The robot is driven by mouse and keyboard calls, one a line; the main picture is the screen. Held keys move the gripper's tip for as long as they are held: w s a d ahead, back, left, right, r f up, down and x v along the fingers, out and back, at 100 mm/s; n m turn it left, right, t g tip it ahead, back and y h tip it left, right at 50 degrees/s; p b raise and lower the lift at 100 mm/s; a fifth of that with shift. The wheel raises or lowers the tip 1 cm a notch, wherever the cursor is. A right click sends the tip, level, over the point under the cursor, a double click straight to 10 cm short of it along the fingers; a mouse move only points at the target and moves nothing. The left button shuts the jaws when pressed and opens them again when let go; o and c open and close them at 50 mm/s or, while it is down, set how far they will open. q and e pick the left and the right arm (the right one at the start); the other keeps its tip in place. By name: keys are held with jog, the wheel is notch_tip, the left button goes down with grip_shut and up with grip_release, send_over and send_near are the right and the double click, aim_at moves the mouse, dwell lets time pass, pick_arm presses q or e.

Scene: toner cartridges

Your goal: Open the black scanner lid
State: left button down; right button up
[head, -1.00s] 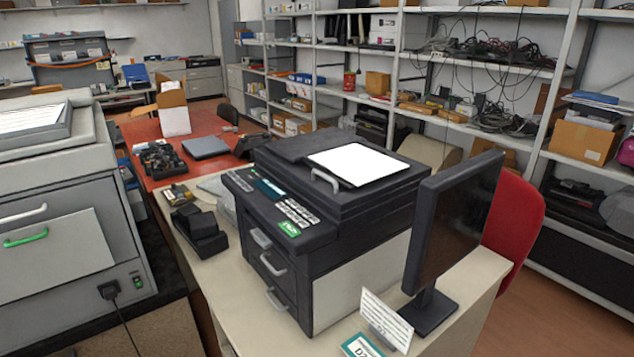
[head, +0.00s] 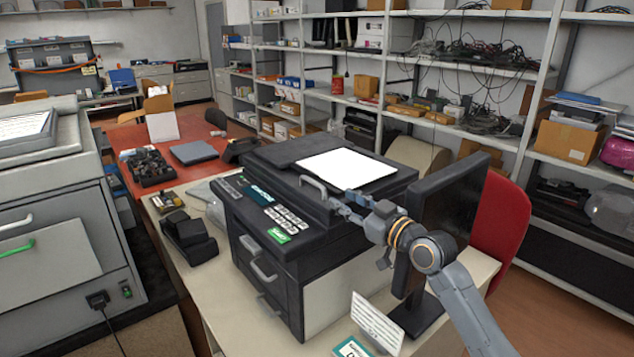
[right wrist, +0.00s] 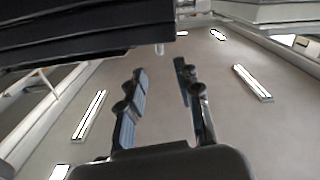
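The black scanner (head: 300,255) stands on the pale desk with its black lid (head: 290,153) down. A white sheet (head: 347,171) lies on top of the lid. A grey bar handle (head: 314,187) sits at the lid's front edge. My right gripper (head: 342,205) is just right of the handle, its fingers pointing toward it, apparently apart from it. In the right wrist view the two fingers of the gripper (right wrist: 160,85) are spread with nothing between them. The dark underside of the scanner's upper part (right wrist: 80,35) fills the top left there. My left gripper is out of view.
A black monitor (head: 465,195) stands close beside my right arm, partly hidden by it. A white card (head: 377,322) stands at the desk's front. A black phone-like device (head: 188,237) is left of the scanner. A large grey machine (head: 60,220) is at far left.

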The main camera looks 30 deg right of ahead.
aim_at(321, 187)
jog(key=w+p, duration=0.1)
jog(key=w, duration=0.5)
jog(key=w+p, duration=0.1)
jog(key=w, duration=0.3)
jog(key=shift+a+p, duration=0.35)
jog(key=shift+a, duration=0.05)
jog(key=shift+w+f, duration=0.1)
jog(key=shift+w, duration=0.4)
grip_shut()
